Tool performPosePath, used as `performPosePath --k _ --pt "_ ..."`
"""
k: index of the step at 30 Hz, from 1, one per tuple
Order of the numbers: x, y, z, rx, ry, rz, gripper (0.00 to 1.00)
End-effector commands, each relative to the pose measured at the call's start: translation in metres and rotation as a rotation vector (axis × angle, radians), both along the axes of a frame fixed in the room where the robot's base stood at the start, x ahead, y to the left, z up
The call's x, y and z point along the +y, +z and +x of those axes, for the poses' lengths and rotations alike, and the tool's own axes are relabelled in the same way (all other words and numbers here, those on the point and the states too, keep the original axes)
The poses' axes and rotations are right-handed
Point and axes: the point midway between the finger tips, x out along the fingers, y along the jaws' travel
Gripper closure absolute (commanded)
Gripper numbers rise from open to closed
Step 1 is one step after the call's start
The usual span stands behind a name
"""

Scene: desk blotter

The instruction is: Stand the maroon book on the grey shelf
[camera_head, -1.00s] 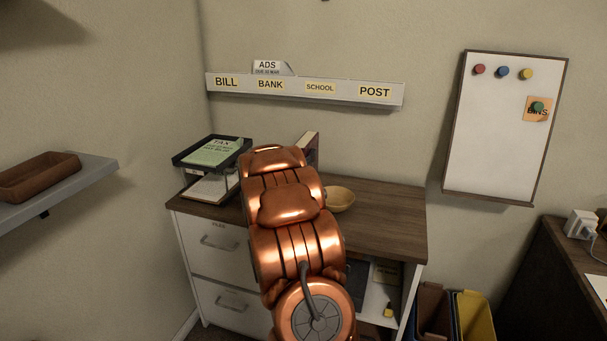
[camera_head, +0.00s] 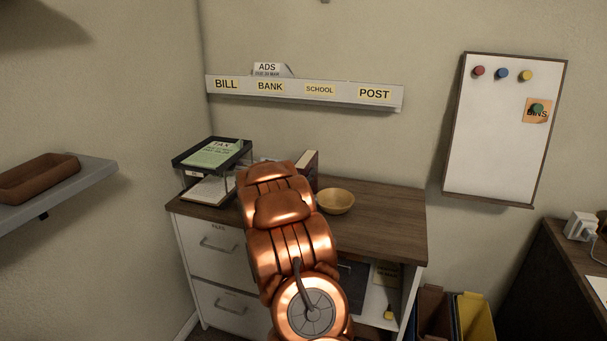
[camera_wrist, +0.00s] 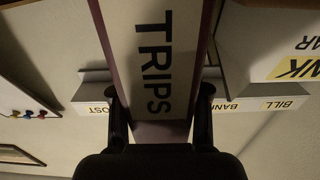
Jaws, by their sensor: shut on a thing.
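The maroon book (camera_wrist: 160,131) fills the middle of the wrist view, with a white label reading TRIPS and maroon borders. My gripper (camera_wrist: 160,105) is shut on it, one finger at each side. In the head view the book (camera_head: 311,168) shows partly, upright beyond my copper arm over the dark wooden cabinet top; my gripper is hidden there behind the arm. I cannot tell whether the book touches the top. The grey shelf (camera_head: 92,183) is on the left wall and carries a brown tray (camera_head: 40,175).
A wooden bowl (camera_head: 335,202) stands on the cabinet top (camera_head: 385,225), right of the book. A black two-level paper tray (camera_head: 212,155) stands at its left. A labelled wall rail (camera_head: 305,94) hangs behind. The shelf's front right end is clear.

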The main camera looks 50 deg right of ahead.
Motion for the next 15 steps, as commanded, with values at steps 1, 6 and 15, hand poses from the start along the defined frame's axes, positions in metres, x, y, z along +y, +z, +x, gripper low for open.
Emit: performPosePath --k 1,6,15 --pt "0.0001 -0.0005 0.0004 -0.001 0.000 -0.002 1.00" --pt "0.0001 -0.0008 0.0003 0.000 0.000 -0.001 0.38" --pt "0.0002 -0.0012 0.0002 0.000 0.000 0.000 0.29"
